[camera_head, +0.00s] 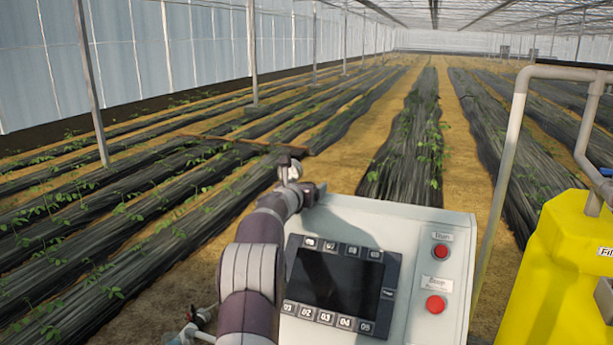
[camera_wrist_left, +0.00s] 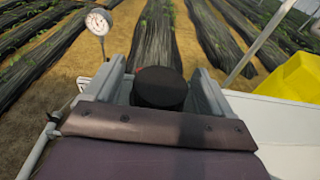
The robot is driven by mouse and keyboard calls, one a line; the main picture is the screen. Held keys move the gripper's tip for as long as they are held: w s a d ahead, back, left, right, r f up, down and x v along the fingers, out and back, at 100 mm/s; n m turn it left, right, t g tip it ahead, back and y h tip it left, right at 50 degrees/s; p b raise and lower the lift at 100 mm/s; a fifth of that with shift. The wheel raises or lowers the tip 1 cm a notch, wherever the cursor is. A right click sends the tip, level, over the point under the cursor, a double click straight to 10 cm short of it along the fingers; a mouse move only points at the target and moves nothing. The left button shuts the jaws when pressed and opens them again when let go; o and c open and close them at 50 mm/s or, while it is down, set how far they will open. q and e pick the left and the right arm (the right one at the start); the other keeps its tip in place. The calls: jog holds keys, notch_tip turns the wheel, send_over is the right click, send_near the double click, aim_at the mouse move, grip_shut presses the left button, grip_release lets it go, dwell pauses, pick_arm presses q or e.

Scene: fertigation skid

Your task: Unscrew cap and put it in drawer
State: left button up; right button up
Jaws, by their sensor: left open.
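In the left wrist view, a round black cap (camera_wrist_left: 160,88) lies between the two fingers of my left gripper (camera_wrist_left: 162,90). The fingers are open, one on each side of the cap, with a visible gap at the right finger. I cannot tell whether the left finger touches it. What lies under the cap is hidden. In the head view my left arm reaches forward beside the control box, and the fingers cannot be made out there. No drawer can be made out. My right gripper is not in view.
A grey control box (camera_head: 455,225) with a dark screen and red buttons stands right of my left arm. A yellow tank (camera_head: 565,255) and grey pipes (camera_head: 515,120) are at the right. A dial gauge (camera_wrist_left: 99,21) stands left of the gripper. Crop rows lie beyond.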

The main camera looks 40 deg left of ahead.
pick_arm(q)
jog(key=shift+s+d+r, duration=0.2)
jog(key=shift+s+r, duration=0.1)
jog(key=shift+s, duration=0.1)
jog(key=shift+w+f, duration=0.15)
jog(key=shift+w, duration=0.05)
jog(key=c, duration=1)
jog(key=shift+f+y+b, duration=0.15)
jog(key=shift+y+b, duration=0.15)
jog(key=shift+b, duration=0.3)
jog(key=shift+c, duration=0.2)
jog(key=n+y+b, duration=0.1)
jog(key=b, duration=0.1)
jog(key=shift+n+g+y+b, duration=0.3)
jog(key=shift+n+g+y, duration=0.1)
jog(key=shift+n+g+y+b, duration=0.35)
jog(key=shift+n+g+y, duration=0.05)
jog(key=shift+y, duration=0.1)
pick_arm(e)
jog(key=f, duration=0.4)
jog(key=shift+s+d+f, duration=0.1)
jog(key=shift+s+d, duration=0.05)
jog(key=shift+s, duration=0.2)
